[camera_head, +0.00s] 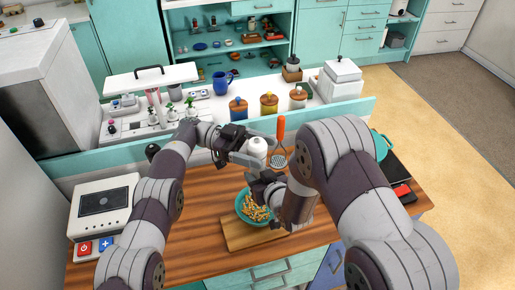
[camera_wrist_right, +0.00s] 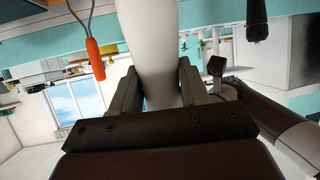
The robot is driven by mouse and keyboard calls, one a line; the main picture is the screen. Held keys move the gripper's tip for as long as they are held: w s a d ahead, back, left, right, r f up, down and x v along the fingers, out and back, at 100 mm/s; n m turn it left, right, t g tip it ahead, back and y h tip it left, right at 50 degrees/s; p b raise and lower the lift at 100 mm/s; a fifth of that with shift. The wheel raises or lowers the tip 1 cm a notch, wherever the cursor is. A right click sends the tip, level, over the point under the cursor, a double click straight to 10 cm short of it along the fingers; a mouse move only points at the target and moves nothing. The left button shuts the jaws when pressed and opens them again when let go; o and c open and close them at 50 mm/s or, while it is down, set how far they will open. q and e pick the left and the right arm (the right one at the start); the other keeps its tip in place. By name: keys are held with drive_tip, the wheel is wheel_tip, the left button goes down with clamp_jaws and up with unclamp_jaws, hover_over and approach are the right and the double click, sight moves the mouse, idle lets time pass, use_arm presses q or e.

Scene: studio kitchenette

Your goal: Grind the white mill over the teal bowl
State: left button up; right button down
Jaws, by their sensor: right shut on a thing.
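The white mill (camera_head: 257,147) stands upright in the air above the teal bowl (camera_head: 241,208), its rounded white top showing in the head view. My right gripper (camera_head: 264,183) is shut on the mill's body; in the right wrist view the pale mill body (camera_wrist_right: 150,45) runs between the two fingers. My left gripper (camera_head: 246,155) is higher, at the mill's top; its fingers are too small and covered to tell whether they are open or shut. The bowl holds yellow-orange pieces and sits on a wooden board (camera_head: 235,235), partly hidden by my right gripper.
Several lidded jars (camera_head: 269,104) and a blue mug (camera_head: 221,82) stand on the rear counter.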

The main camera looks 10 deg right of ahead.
use_arm(q)
wheel_tip(320, 180, up, 10)
idle(0.5)
idle(0.6)
drive_tip(key=r, duration=0.1)
drive_tip(key=a+r+n+h, duration=0.1)
drive_tip(key=r, duration=0.1)
drive_tip(key=a+r+n+t+h, duration=0.1)
drive_tip(key=r, duration=0.1)
drive_tip(key=n+t, duration=1.2)
drive_tip(key=t, duration=0.7)
approach(258, 142)
drive_tip(key=f, duration=0.2)
drive_tip(key=shift+m+y, duration=0.3)
drive_tip(key=shift+y, duration=0.1)
drive_tip(key=x, duration=1.1)
drive_tip(key=shift+w+d, duration=0.2)
drive_tip(key=shift+d, duration=0.1)
drive_tip(key=c, duration=0.9)
